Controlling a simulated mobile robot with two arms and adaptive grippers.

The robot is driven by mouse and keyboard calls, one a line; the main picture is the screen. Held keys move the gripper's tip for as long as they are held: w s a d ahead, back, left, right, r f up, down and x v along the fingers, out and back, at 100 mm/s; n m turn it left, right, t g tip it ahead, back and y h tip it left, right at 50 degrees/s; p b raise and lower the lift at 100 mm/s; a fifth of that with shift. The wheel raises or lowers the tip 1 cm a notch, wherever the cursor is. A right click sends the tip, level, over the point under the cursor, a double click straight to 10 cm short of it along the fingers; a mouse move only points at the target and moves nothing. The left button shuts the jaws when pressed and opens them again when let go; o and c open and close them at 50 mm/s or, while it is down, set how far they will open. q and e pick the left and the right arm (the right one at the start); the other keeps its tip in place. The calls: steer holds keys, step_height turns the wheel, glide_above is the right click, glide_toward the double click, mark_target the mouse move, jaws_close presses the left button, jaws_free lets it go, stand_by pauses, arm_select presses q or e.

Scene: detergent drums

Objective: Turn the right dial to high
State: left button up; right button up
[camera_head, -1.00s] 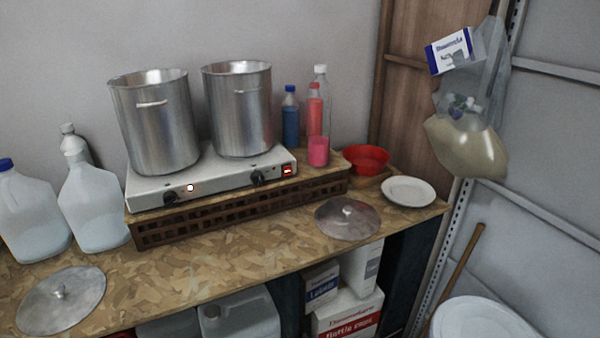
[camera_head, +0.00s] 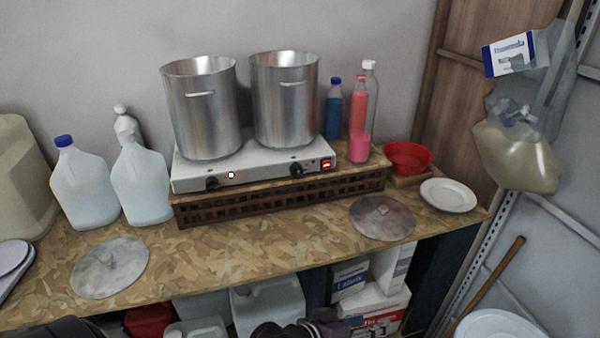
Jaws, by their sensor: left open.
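The white double hot plate (camera_head: 255,166) stands on a brown lattice crate on the bench. Its right dial (camera_head: 296,169) is a small black knob on the front panel, left of a lit red switch (camera_head: 326,165). Its pointer is too small to read. The left dial (camera_head: 211,183) sits beside a small bright light (camera_head: 231,174). A dark part of my left gripper (camera_head: 300,328) shows at the bottom edge, below the bench front and well away from the dials. It is open and mostly cut off. My right gripper is not in view.
Two steel pots (camera_head: 201,108) (camera_head: 285,100) stand on the hot plate. Metal lids (camera_head: 110,266) (camera_head: 382,217) lie on the bench (camera_head: 230,245). Jugs (camera_head: 84,187) stand left; bottles (camera_head: 333,109), a red bowl (camera_head: 408,157) and a plate (camera_head: 448,195) right. The bench before the crate is clear.

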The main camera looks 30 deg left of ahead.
mark_target(299, 174)
arm_select(q)
steer(key=w+r+n+t, duration=0.4)
steer(key=w+r+t, duration=0.1)
steer(key=w+r, duration=0.5)
steer(key=w+a+r+n+t+y, duration=0.6)
steer(key=a+r+n, duration=0.3)
steer(key=r+n, duration=0.3)
steer(key=w+a+f+n+g+y, duration=0.1)
steer(key=a+f+n+g+y, duration=0.1)
steer(key=a+n, duration=0.5)
steer(key=w+a+f+n+g+y+b, duration=0.1)
steer(key=w+a+f+n+g+y, duration=0.1)
steer(key=a+n+g+y, duration=0.3)
steer(key=w+a+f+n+g+y, duration=0.2)
steer(key=a+n+y, duration=0.4)
steer(key=a+n, duration=0.3)
steer(key=shift+w+a+f+n+g+y, duration=0.1)
steer(key=shift+a+f+n+g+y, duration=0.1)
steer(key=shift+a+g, duration=0.25)
steer(key=shift+w+a+f+n+g+y, duration=0.1)
steer(key=shift+a+g+y, duration=0.1)
steer(key=shift+a+g, duration=0.25)
steer(key=shift+w+a+r, duration=0.1)
steer(key=shift+a, duration=0.05)
